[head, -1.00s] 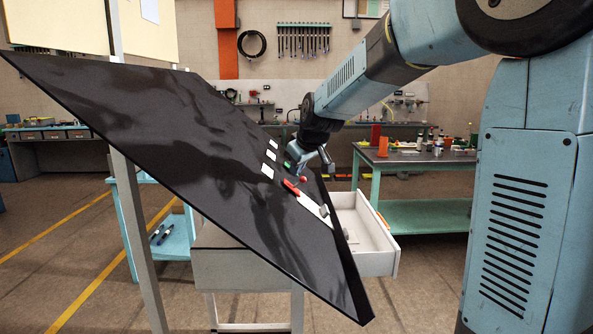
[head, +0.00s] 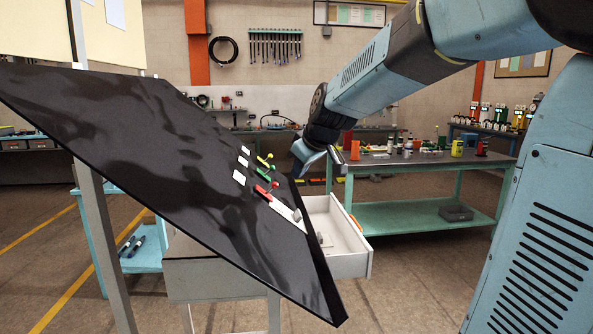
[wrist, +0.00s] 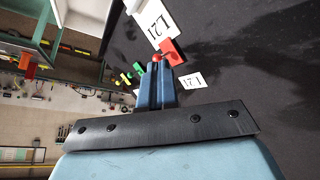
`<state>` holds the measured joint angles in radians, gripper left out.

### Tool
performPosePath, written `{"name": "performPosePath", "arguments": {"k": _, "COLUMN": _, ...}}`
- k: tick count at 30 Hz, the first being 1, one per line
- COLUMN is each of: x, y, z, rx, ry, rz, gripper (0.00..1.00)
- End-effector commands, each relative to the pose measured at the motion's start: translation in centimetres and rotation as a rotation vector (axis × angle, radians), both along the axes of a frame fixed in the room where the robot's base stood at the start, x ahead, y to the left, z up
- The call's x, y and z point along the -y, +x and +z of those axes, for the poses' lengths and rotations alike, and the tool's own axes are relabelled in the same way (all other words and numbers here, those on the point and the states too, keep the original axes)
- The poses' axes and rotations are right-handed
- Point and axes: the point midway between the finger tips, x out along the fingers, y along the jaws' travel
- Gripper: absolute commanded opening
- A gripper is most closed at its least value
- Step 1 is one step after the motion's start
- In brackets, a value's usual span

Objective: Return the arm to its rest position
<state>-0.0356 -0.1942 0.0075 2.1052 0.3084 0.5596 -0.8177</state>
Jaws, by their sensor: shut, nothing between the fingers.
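My gripper (wrist: 157,84) is shut and empty; its closed blue fingers show in the wrist view. In the head view my wrist and gripper (head: 298,170) hang just right of the tilted black panel (head: 150,150), apart from its levers. The panel carries a red lever (head: 264,192), a green lever (head: 268,172) and a yellow lever (head: 264,160), with white labels (head: 239,178) beside them. In the wrist view the red lever (wrist: 171,50) appears close beyond my fingertips, but the depth between them is hard to judge.
A grey cabinet with an open drawer (head: 350,250) stands below the panel. A green workbench (head: 430,215) with cups and bottles is behind my arm. Blue shelving (head: 145,250) is at left. The floor at the lower right of the drawer is clear.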

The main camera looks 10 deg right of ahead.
Motion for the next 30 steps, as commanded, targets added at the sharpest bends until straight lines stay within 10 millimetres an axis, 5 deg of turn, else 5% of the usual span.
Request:
{"name": "performPosePath", "arguments": {"k": 8, "x": 0.2, "y": -1.6, "z": 0.1, "rx": -0.014, "ry": 0.012, "rz": -0.024, "gripper": 0.0}}
{"name": "performPosePath", "arguments": {"k": 24, "x": 3.8, "y": -20.0, "z": -2.7, "rx": -0.186, "ry": 0.133, "rz": -0.39, "gripper": 0.0}}
{"name": "performPosePath", "arguments": {"k": 30, "x": 5.0, "y": -25.2, "z": -4.7, "rx": -0.227, "ry": 0.162, "rz": -0.526, "gripper": 0.0}}
